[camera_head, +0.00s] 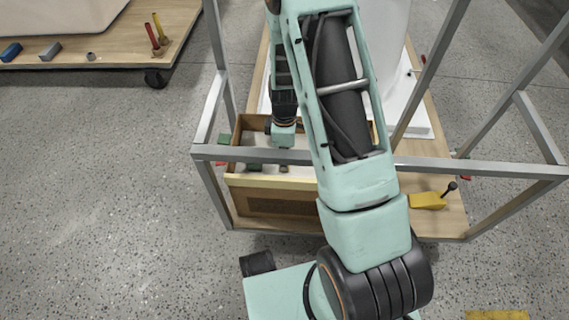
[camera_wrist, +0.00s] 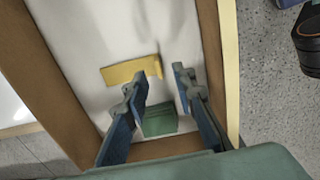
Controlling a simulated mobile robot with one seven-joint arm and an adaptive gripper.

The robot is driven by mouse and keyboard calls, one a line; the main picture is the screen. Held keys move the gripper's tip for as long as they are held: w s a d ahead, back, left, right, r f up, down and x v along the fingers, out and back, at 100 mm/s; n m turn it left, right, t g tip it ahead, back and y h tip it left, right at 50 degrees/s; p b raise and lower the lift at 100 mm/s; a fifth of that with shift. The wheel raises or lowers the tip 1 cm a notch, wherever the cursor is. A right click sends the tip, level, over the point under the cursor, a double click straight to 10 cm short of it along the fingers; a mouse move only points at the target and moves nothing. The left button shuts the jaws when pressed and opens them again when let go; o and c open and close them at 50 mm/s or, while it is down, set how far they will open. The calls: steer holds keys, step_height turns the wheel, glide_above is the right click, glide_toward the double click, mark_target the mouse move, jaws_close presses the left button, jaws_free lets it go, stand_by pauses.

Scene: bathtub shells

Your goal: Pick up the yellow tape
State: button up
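In the wrist view a yellow piece (camera_wrist: 130,70), which looks like the yellow tape, lies on the pale bottom of a wooden box (camera_wrist: 70,80). My gripper (camera_wrist: 160,80) is open, its two blue-grey fingers reaching into the box. The fingertips are near the yellow piece, which is apart from the grip; whether they touch it I cannot tell. A green block (camera_wrist: 158,122) shows between the fingers, closer to the palm. In the head view the wooden box (camera_head: 275,183) stands on the wooden board, and my arm hides part of it. The yellow piece inside is not visible there.
A grey metal frame (camera_head: 225,153) surrounds the box. A yellow object (camera_head: 427,201) with a dark knob beside it sits on the board at right. Another wheeled board (camera_head: 110,50) at upper left bears small tools. The speckled floor at left is clear.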

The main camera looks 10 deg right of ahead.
step_height(320, 180, down, 5)
steer(key=shift+w+r+b, duration=0.1)
steer(key=shift+w+b, duration=0.05)
steer(key=shift+b, duration=0.85)
jaws_close()
